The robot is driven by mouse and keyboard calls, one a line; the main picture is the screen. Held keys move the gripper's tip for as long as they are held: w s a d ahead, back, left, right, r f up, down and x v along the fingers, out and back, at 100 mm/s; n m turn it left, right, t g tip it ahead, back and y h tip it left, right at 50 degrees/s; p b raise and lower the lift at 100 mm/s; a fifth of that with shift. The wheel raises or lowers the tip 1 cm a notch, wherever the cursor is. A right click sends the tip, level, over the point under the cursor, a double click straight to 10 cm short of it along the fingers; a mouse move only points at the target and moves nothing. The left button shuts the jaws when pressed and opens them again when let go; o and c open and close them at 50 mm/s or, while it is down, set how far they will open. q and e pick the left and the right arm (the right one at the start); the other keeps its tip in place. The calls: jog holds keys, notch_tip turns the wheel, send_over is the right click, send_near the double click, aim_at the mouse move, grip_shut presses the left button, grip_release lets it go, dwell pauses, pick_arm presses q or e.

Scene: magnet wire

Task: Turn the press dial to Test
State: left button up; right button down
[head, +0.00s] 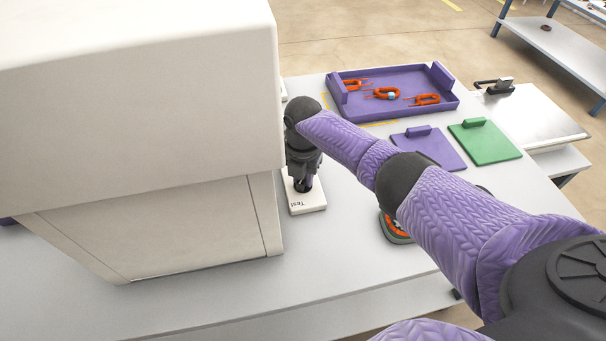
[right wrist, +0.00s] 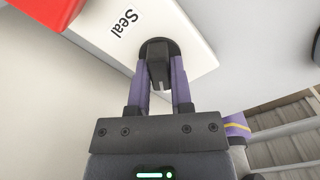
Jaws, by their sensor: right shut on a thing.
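The press (head: 140,110) is a large cream box at the left of the head view. Beside its right side is a white dial panel (head: 309,206) marked "Test" at its near end. In the right wrist view the panel (right wrist: 195,35) shows the word "Seal", and the black dial (right wrist: 158,62) sits on its round base. My right gripper (right wrist: 163,75) is shut on the dial, a purple finger on each side of it. In the head view my right gripper (head: 304,184) hides most of the dial. Which label the dial points to cannot be told. My left gripper is out of view.
A purple tray (head: 395,112) with orange pieces stands at the back. A round orange-and-grey item (head: 393,229) lies under my right arm. A red part (right wrist: 35,12) is beside the panel. The front table is clear.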

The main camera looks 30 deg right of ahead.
jog(key=c, duration=0.5)
grip_release()
notch_tip(320, 180, up, 10)
jog(key=p, duration=0.4)
jog(key=shift+s+f, duration=0.1)
